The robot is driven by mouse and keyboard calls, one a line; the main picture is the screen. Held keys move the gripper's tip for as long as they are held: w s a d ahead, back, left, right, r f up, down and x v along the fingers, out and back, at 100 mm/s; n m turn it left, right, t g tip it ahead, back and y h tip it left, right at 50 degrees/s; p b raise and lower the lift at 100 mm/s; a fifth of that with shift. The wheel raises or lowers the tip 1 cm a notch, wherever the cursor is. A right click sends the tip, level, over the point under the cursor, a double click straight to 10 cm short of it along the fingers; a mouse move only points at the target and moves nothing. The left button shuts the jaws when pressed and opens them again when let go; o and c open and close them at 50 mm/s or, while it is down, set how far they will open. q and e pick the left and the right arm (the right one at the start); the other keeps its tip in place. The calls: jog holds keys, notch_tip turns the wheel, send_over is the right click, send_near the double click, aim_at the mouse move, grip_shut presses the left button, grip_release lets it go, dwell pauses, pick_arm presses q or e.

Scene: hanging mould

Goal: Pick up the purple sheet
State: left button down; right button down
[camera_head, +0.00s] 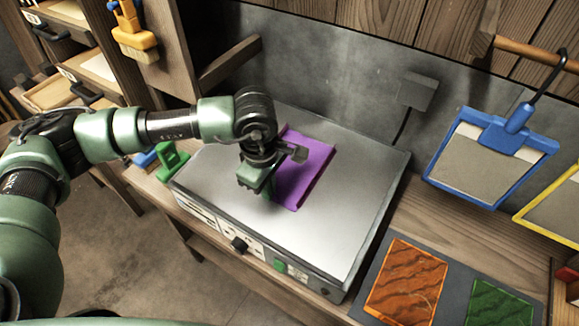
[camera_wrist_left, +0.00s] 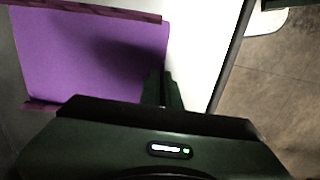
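The purple sheet (camera_head: 306,168) lies on the bright metal top of a box-shaped appliance (camera_head: 335,205). Its two opposite edges look raised or folded. It fills the upper left of the left wrist view (camera_wrist_left: 90,55), with a dark shadow across it. My left gripper (camera_head: 267,193) points down over the plate at the sheet's left edge, and the arm hides part of the sheet. In the left wrist view the fingers (camera_wrist_left: 164,88) show close together beside the sheet's edge. Whether they touch the sheet or have a gap between them is unclear. My right gripper is not in view.
A blue frame (camera_head: 490,155) hangs from a hook at the right, with a yellow frame (camera_head: 555,212) beside it. Orange (camera_head: 403,283) and green (camera_head: 500,305) sheets lie on a dark mat at lower right. A green block (camera_head: 172,160) stands left of the appliance.

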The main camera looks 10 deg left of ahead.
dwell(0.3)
pick_arm(q)
jog(key=shift+r, duration=0.2)
notch_tip(320, 180, up, 8)
jog(key=b, duration=0.2)
jog(key=shift+r+b, duration=0.25)
jog(key=shift+b, duration=0.15)
jog(key=shift+r, duration=0.6)
